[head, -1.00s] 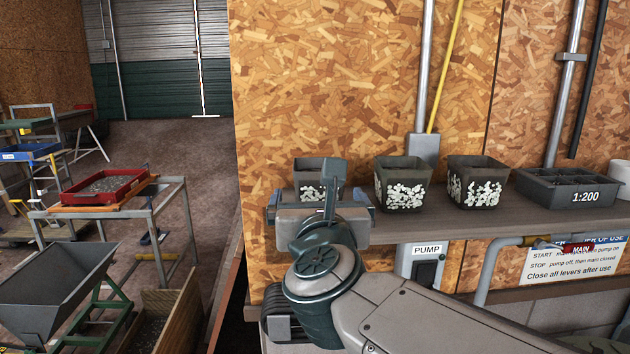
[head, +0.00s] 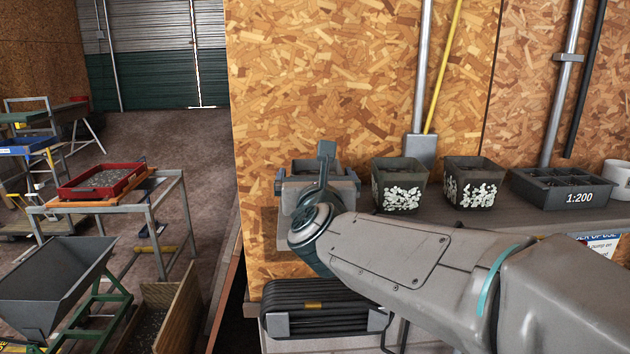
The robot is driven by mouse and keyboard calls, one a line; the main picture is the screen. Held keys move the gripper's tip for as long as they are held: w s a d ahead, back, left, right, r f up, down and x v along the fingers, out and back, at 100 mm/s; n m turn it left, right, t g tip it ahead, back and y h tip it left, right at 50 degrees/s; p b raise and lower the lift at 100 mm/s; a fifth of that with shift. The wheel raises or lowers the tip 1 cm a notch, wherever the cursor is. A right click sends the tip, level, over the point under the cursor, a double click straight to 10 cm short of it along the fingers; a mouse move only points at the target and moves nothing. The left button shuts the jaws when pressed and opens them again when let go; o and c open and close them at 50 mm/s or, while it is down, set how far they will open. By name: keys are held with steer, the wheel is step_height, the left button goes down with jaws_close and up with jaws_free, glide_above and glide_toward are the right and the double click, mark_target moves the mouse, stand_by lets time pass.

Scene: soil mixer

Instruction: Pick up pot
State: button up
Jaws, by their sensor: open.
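Several dark square pots with white patches stand in a row on the shelf. The leftmost pot (head: 316,166) is mostly hidden behind my gripper (head: 317,178); only its dark rim shows above it. The middle pot (head: 400,183) and the right pot (head: 472,182) stand upright and clear of the arm. My gripper is at the leftmost pot, with its two sides spread left and right of it. It is open. I cannot tell whether its fingers touch the pot.
A dark divided tray marked 1:200 (head: 560,188) and a white container (head: 617,180) stand further right on the shelf (head: 460,216). A wooden wall (head: 360,80) with upright pipes rises close behind. A black hose bundle (head: 325,308) hangs below. A red tray (head: 101,181) is on a stand at left.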

steer(key=c, duration=1)
steer(key=shift+r, duration=0.1)
